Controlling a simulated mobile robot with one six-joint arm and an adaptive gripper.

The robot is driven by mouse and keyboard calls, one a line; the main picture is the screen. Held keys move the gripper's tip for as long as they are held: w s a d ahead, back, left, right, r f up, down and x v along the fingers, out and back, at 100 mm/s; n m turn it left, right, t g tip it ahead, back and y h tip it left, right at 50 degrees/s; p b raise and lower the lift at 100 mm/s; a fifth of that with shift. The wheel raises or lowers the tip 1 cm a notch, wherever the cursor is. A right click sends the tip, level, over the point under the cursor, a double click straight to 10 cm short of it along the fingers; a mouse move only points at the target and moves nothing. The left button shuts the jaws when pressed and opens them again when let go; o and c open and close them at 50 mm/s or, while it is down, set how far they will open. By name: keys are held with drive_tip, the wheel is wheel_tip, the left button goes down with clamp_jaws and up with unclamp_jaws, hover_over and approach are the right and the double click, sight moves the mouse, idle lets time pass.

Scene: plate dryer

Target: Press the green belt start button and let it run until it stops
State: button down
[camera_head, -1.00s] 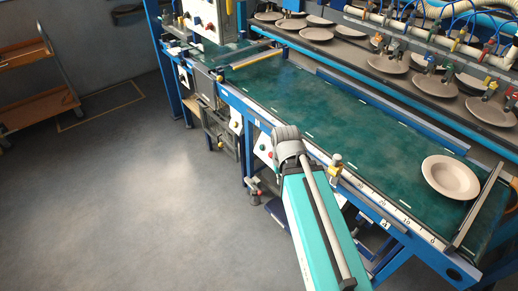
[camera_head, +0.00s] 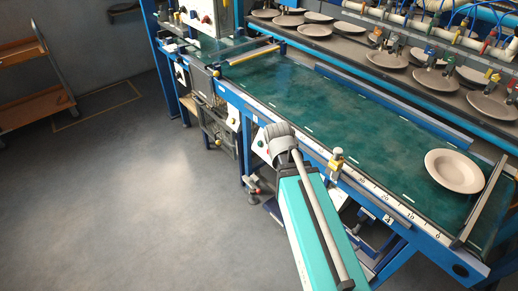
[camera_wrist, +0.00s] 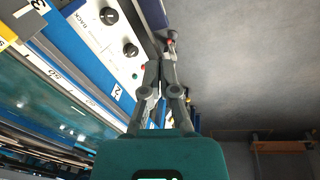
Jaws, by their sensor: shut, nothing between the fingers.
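In the wrist view, my gripper (camera_wrist: 165,56) is shut with nothing between its fingers. The fingertips are beside a white control panel (camera_wrist: 98,38) with black knobs. A small green button (camera_wrist: 134,76) and a small red button (camera_wrist: 143,67) are on the panel, left of my fingers; the fingers look apart from them. In the head view, the white panel (camera_head: 261,146) with a green button (camera_head: 260,143) shows just left of my wrist, which hides part of it and my gripper. The green belt (camera_head: 340,120) carries one pale plate (camera_head: 455,171) near its right end.
Several plates stand on the rack (camera_head: 352,58) behind the belt. A wooden cart (camera_head: 30,107) is far left. The floor (camera_head: 140,190) at left is clear.

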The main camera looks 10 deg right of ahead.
drive_tip(key=w+d+f+n+t+h+b, duration=0.25)
drive_tip(key=w+f+n+b, duration=0.35)
drive_tip(key=w+f+b, duration=0.3)
drive_tip(key=n+t+h+b, duration=0.3)
drive_tip(key=n+t+b, duration=0.5)
drive_tip(key=n+b, duration=0.85)
approach(260, 144)
drive_tip(key=s+d+r+m+b, duration=0.2)
drive_tip(key=s+d+r, duration=0.1)
drive_tip(key=s+r, duration=0.25)
drive_tip(key=w+a+f+n+t+y+b, duration=0.1)
drive_tip(key=w+a+f+n+t+b, duration=0.2)
drive_tip(key=w+a+n+b, duration=0.5)
drive_tip(key=shift+f+n+t+b, duration=0.4)
drive_tip(key=shift+n+t, duration=0.25)
drive_tip(key=shift+n, duration=0.8)
drive_tip(key=shift+w+d+y, duration=0.15)
drive_tip(key=shift+w+y, duration=0.05)
drive_tip(key=shift+y, duration=0.05)
drive_tip(key=shift+w+d+f+b, duration=0.6)
drive_tip(key=shift+d+f+b, duration=0.15)
drive_tip(key=shift+d, duration=0.3)
drive_tip(key=shift+w+d+f+b, duration=0.6)
drive_tip(key=shift+d+f+b, duration=0.15)
drive_tip(key=shift+d, duration=0.3)
drive_tip(key=shift+w+d+f+b, duration=0.65)
drive_tip(key=shift+d+b, duration=0.1)
drive_tip(key=shift+d, duration=0.3)
drive_tip(key=shift+d, duration=0.1)
